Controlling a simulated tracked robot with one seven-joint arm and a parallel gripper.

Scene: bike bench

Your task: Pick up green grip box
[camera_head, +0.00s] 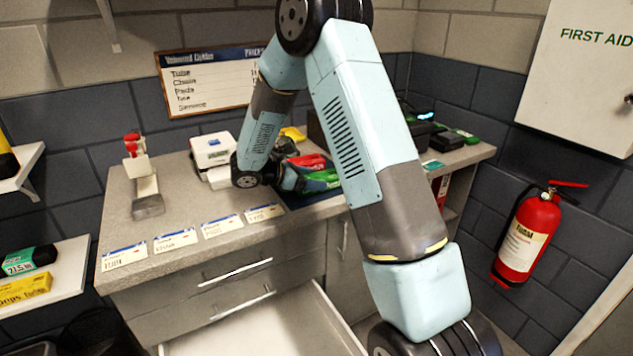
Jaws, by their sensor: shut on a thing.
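A green box (321,181), which looks like the green grip box, is at the back middle of the bench, just right of my arm's end. My gripper (291,179) is low over the bench, shut on this green box. The forearm and the box itself partly hide the fingers. A red box (309,161) lies right behind the green one. I cannot tell whether the green box is clear of the dark mat (310,199) below it.
Several label cards (223,226) line the bench's front edge. A red-and-white stand (145,180) and a white device (212,152) stand at left and behind. A drawer (265,325) is open below. A fire extinguisher (525,235) hangs at right.

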